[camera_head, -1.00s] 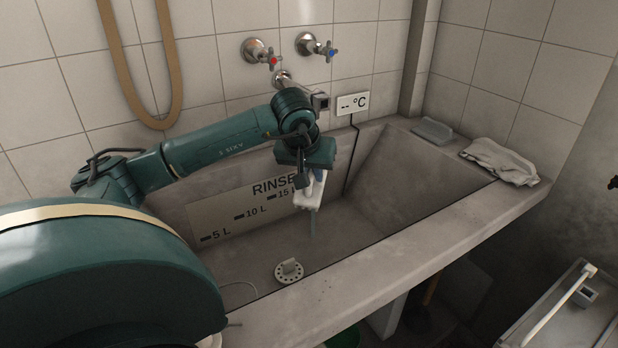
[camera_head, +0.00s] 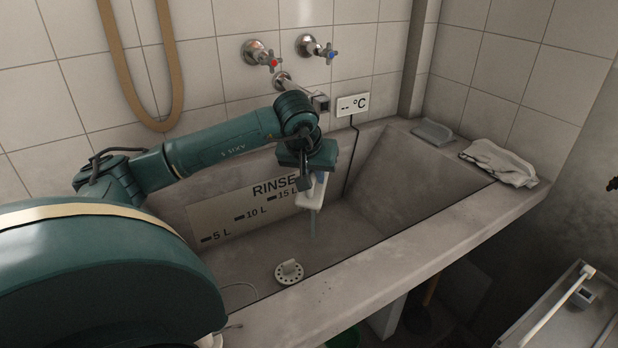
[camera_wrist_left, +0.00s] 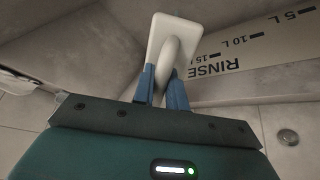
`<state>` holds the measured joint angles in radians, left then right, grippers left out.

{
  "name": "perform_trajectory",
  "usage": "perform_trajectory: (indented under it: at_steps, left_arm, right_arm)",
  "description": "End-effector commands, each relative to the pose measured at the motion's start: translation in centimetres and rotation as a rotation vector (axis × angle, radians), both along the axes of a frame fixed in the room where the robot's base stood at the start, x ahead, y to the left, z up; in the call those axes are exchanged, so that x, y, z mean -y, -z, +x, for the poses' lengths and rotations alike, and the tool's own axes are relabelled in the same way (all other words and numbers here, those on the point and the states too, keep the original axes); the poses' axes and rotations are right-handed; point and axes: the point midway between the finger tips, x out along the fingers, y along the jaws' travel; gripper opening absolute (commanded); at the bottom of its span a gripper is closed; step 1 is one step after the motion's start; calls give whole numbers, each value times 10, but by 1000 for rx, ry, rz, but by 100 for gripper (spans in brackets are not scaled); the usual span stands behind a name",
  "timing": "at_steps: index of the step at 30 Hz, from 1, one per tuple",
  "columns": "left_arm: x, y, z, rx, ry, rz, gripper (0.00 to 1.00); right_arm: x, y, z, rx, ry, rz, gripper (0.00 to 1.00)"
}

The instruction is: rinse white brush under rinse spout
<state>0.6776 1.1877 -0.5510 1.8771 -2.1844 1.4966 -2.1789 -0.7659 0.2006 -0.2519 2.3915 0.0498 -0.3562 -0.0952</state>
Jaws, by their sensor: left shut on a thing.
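My left gripper (camera_head: 317,176) is shut on the white brush (camera_head: 310,196) and holds it inside the washtub, in front of the RINSE panel and well above the floor. In the left wrist view the blue fingers of the gripper (camera_wrist_left: 162,90) clasp the brush's curved handle; its flat white back (camera_wrist_left: 174,36) shows beyond them. A thin pale streak (camera_head: 312,224), which looks like water, hangs below the brush. The rinse spout (camera_head: 320,103) juts from the wall above, its pipe partly hidden by my arm. The brush's bristles are hidden. My right gripper is not in view.
The washtub's front rim (camera_head: 400,250) runs below the gripper. A drain (camera_head: 289,272) lies on its floor. Red and blue taps (camera_head: 317,47) and a temperature sign (camera_head: 352,106) are on the wall. A grey block (camera_head: 432,132) and a cloth (camera_head: 500,163) lie on the right ledge.

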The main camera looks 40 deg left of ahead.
Motion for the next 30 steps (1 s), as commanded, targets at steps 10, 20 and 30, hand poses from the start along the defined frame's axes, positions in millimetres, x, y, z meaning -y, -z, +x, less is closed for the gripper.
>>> perform_trajectory:
  at_steps: [10, 20, 30]
  left_arm:
    - [13, 0, -13, 3, 1, 1, 0]
    - [32, 0, -32, 2, 1, 1, 0]
    - [51, 0, -51, 2, 1, 1, 0]
  right_arm:
    - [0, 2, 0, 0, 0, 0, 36]
    - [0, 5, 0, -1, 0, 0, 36]
    - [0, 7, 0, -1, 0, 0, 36]
